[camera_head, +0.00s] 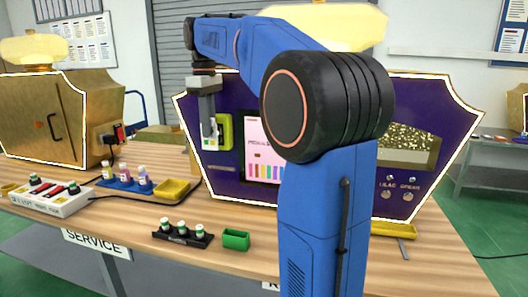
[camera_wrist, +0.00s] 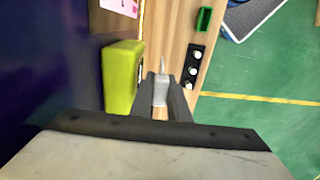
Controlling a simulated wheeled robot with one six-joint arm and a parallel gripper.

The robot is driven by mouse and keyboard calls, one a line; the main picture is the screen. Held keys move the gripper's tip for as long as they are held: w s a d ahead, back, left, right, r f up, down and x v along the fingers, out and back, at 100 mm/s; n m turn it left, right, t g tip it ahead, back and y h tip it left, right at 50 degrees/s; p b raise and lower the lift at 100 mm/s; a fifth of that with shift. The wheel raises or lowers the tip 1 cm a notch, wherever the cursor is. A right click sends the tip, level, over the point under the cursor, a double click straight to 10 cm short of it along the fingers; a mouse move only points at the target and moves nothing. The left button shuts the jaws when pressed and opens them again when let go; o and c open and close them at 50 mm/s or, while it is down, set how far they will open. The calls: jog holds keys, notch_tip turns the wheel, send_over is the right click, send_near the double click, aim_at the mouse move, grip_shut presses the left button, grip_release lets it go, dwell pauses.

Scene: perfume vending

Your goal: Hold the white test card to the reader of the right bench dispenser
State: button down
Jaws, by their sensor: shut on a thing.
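The purple dispenser (camera_head: 260,100) with a light outlined edge stands on the bench, partly hidden behind my blue arm. Its yellow-green reader (camera_head: 225,132) is on the left of its front; it also shows in the wrist view (camera_wrist: 122,76). My gripper (camera_head: 210,137) points down in front of the reader. In the wrist view my gripper (camera_wrist: 161,82) is shut on a thin pale piece, which looks like the white test card (camera_wrist: 160,92) seen nearly edge-on. The card is beside the reader there, with a small gap between them.
A black rack of vials (camera_head: 182,234) and a green box (camera_head: 236,239) stand near the front edge. A blue tray (camera_head: 122,184) with bottles, a white switch box (camera_head: 52,197) and a gold dispenser (camera_head: 50,115) are to the left. Bare wood lies before the purple dispenser.

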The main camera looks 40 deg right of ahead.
jog(key=s+a, duration=0.5)
jog(key=a, duration=0.3)
jog(key=shift+s, duration=0.2)
dwell(0.4)
dwell(0.4)
